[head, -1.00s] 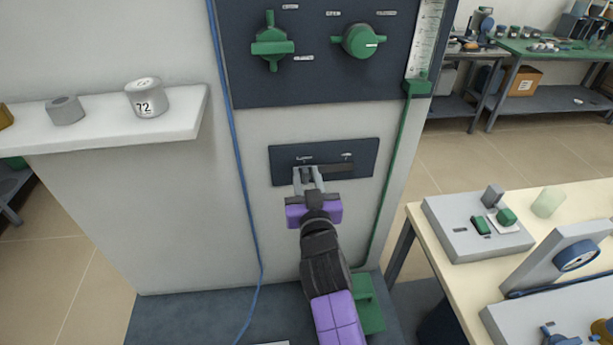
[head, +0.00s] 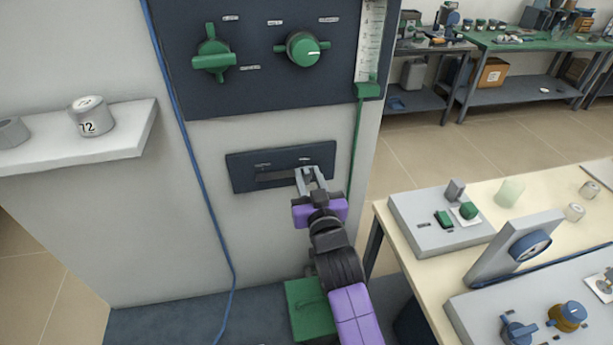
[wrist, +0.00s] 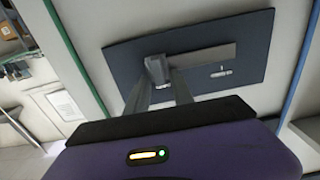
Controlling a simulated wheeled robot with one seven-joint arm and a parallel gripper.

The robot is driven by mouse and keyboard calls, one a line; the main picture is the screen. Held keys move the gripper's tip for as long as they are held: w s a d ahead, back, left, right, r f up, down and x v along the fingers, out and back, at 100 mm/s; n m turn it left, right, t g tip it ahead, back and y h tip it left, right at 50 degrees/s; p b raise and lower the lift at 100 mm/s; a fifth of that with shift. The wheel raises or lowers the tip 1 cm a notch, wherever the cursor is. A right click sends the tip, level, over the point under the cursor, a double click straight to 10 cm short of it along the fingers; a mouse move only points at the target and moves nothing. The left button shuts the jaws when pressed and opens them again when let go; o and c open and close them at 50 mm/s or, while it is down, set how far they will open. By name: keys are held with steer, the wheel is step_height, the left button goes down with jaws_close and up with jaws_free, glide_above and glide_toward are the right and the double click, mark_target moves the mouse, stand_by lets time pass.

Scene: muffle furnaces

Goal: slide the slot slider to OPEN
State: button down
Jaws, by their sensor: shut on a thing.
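The slot plate (head: 240,172) is a dark panel on the pale furnace front, with a horizontal slot (head: 275,175) and small labels too small to read in the head view. My gripper (head: 310,180) is at the right part of the slot, its fingers shut on the slot slider. The slider shows in the wrist view as a small grey block (wrist: 156,67) between the fingertips, at the left end of the slot as seen there. The bare slot stretches away to its right in that view. In the head view the fingers mostly hide the slider.
Above is a dark panel with two green knobs (head: 213,60) (head: 303,50). A blue cable (head: 190,150) hangs left of the plate and a green line (head: 356,150) right of it. A white shelf (head: 110,145) stands left. A table with a grey control box (head: 415,225) stands right.

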steer(key=c, duration=1.4)
jaws_free()
steer(key=shift+w+d, duration=0.1)
steer(key=shift+d, duration=0.25)
steer(key=shift+c, duration=0.2)
steer(key=b+v, duration=0.1)
steer(key=v, duration=0.6)
steer(key=shift+s+b, duration=0.3)
steer(key=shift+s, duration=0.15)
